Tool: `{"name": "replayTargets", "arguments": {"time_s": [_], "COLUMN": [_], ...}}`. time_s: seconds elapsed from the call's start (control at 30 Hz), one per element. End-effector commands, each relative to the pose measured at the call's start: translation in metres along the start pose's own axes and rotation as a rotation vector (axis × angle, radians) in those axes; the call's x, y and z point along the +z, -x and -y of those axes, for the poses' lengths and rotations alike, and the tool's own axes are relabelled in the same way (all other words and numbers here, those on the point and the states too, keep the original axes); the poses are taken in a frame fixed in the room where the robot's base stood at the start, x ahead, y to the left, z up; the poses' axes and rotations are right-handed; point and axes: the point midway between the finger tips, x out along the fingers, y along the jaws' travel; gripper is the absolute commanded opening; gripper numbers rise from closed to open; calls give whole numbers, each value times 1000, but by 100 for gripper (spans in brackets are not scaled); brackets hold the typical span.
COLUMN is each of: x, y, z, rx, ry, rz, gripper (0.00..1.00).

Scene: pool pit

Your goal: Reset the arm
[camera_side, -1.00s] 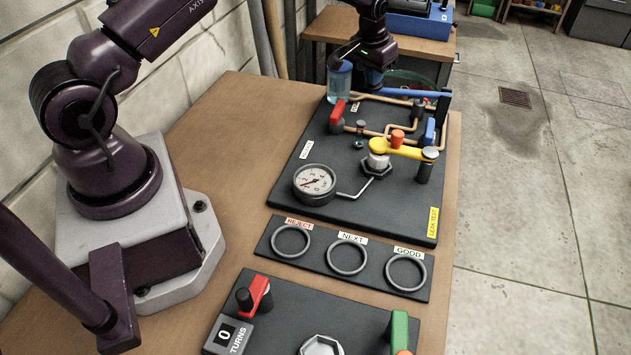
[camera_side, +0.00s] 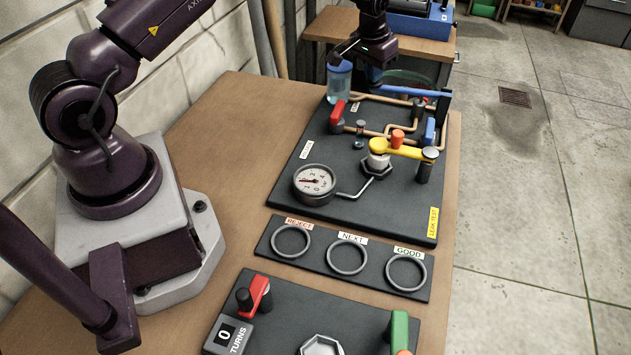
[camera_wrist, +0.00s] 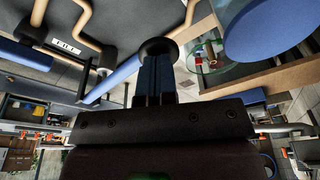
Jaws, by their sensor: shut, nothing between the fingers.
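My gripper (camera_side: 375,78) is at the far end of the leak test board (camera_side: 395,213) in the side view, above the board beside the clear cup of blue water (camera_side: 339,84). It is shut and empty. In the wrist view its dark body fills the bottom, and its fingers point up the picture. The pressure gauge (camera_side: 314,181) has its red needle pointing left. A yellow handle (camera_side: 403,149) lies across the hex fitting. The red lever (camera_side: 337,112) and blue lever (camera_side: 429,131) are on the board. My fingertips are small and dark in the side view.
A plate with three empty rings (camera_side: 346,257) lies in front of the board. A nearer panel holds a turns counter (camera_side: 229,335), a red handle (camera_side: 258,291) and a green handle (camera_side: 399,333). A second bench (camera_side: 425,47) stands behind. Bare table (camera_side: 215,150) lies left of the board.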

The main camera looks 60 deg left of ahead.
Motion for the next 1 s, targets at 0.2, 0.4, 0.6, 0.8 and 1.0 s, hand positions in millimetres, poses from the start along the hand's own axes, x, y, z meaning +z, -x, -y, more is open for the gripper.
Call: {"name": "replayTargets", "arguments": {"time_s": [0.2,0.4,0.6,0.8,1.0], "x": [-2,-3,-3,-2,-1], "y": [13,14,14,10,5], "z": [-1,-1,-1,-1,-1], "rx": [1,1,1,1,1], "ry": [0,0,0,0,0], "rz": [1,0,-1,-1,-1], "gripper": [0,0,0,0,0]}}
